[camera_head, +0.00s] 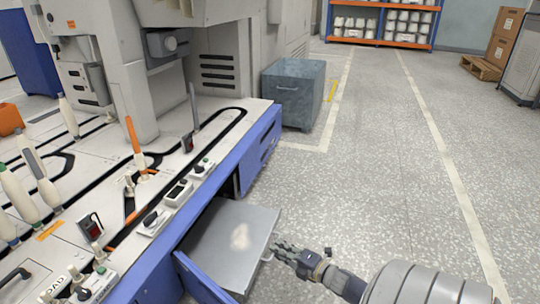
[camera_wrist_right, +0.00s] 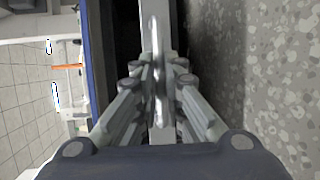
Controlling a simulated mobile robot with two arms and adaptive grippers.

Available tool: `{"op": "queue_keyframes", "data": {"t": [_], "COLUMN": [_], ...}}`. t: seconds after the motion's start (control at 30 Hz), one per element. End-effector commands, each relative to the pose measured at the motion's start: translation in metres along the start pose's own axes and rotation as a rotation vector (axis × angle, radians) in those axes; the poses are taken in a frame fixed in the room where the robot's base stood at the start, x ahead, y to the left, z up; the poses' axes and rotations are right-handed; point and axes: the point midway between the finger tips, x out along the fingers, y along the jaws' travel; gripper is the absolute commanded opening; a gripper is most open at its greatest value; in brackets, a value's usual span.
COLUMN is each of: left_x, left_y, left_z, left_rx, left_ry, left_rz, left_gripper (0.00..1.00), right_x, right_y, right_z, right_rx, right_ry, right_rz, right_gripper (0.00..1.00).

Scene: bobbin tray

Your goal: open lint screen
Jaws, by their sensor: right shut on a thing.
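The lint screen (camera_head: 212,262) is a flat grey metal tray that sticks out of an opening in the blue lower front of the machine. A pale patch of lint (camera_head: 239,237) lies on it. My right gripper (camera_head: 277,249) is at the tray's outer edge, at its right side in the head view. In the right wrist view the fingers (camera_wrist_right: 158,85) are shut on the tray's metal handle (camera_wrist_right: 156,40), which runs up between them. My left gripper is not in view.
A blue door panel (camera_head: 203,282) stands open in front of the tray. The white machine bed (camera_head: 120,190) carries upright bobbins and small switch boxes. A grey bin (camera_head: 292,95) stands beyond the machine. The speckled floor (camera_head: 380,170) to the right is clear.

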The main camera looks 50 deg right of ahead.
Motion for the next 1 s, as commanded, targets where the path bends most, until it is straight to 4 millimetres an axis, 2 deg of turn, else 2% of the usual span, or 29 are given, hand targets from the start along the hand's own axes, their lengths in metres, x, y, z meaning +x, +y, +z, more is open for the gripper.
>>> {"op": "queue_keyframes", "data": {"t": [0.37,0.4,0.5,0.83,1.0], "left_x": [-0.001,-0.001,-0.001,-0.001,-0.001], "left_y": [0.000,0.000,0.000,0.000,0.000], "left_z": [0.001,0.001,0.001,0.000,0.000], "left_rx": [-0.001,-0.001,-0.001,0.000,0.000], "left_ry": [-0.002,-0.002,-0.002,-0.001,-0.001], "left_rz": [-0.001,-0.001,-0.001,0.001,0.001], "left_gripper": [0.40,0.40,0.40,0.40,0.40], "right_x": [-0.003,-0.003,-0.003,-0.003,-0.017], "right_y": [-0.001,-0.001,-0.001,-0.001,-0.003], "right_z": [0.000,0.000,0.000,0.001,0.000], "right_rx": [0.000,0.000,0.000,0.000,0.001], "right_ry": [0.002,0.002,0.001,0.001,0.001], "right_rz": [-0.001,-0.001,-0.001,-0.001,-0.003], "right_gripper": [0.00,0.12,0.30,0.30,0.30]}}
